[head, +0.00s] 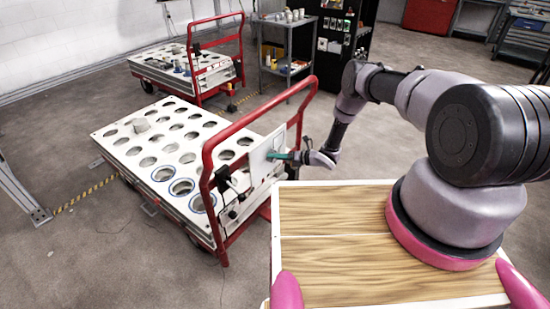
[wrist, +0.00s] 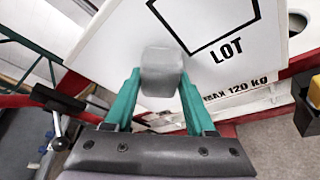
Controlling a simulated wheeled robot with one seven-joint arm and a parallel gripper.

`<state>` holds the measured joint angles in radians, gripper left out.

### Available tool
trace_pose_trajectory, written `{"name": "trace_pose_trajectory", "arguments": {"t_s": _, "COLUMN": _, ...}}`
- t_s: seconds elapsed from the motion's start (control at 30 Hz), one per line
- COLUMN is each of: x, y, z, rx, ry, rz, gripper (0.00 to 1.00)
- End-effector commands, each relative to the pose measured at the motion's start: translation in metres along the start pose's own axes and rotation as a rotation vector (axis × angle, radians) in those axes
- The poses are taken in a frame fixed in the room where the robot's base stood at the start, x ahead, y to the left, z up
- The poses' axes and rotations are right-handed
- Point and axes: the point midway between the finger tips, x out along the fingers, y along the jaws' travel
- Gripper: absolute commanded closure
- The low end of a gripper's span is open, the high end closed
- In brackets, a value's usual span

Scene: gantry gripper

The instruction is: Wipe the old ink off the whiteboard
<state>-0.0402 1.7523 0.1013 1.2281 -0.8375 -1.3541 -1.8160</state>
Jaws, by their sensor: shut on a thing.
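The whiteboard (head: 259,160) is a white panel at the near end of the red-framed cart in the head view. My gripper (wrist: 158,88) has teal fingers shut on a grey rounded block (wrist: 162,66). The block is in front of the board, below and left of the outline; I cannot tell whether it touches. A faint grey patch, ink or shadow, shows beneath it. In the head view my gripper (head: 281,155) is at the board's right edge.
The cart's white deck (head: 143,128) has many round holes, and its red handle frame (head: 207,170) rises around the board. A second cart (head: 165,58) and a shelf trolley (head: 286,45) stand behind. Grey floor is open to the left.

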Motion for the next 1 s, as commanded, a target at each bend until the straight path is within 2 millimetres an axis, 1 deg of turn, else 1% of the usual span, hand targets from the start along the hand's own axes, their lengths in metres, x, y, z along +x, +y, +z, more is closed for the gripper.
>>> {"name": "trace_pose_trajectory", "arguments": {"t_s": 0.03, "x": -0.005, "y": -0.001, "z": -0.002, "rx": 0.001, "ry": -0.001, "rz": -0.002, "gripper": 0.89}}
{"name": "trace_pose_trajectory", "arguments": {"t_s": 0.3, "x": -0.031, "y": -0.001, "z": -0.012, "rx": 0.002, "ry": -0.001, "rz": -0.002, "gripper": 0.89}}
{"name": "trace_pose_trajectory", "arguments": {"t_s": 0.5, "x": -0.046, "y": 0.0, "z": -0.019, "rx": 0.001, "ry": 0.0, "rz": -0.001, "gripper": 0.89}}
{"name": "trace_pose_trajectory", "arguments": {"t_s": 0.63, "x": -0.049, "y": 0.0, "z": -0.02, "rx": 0.001, "ry": 0.0, "rz": -0.001, "gripper": 0.89}}
{"name": "trace_pose_trajectory", "arguments": {"t_s": 0.87, "x": -0.049, "y": 0.0, "z": -0.021, "rx": 0.0, "ry": 0.0, "rz": -0.001, "gripper": 0.89}}
{"name": "trace_pose_trajectory", "arguments": {"t_s": 1.0, "x": -0.053, "y": -0.001, "z": -0.022, "rx": 0.001, "ry": 0.0, "rz": -0.002, "gripper": 0.89}}
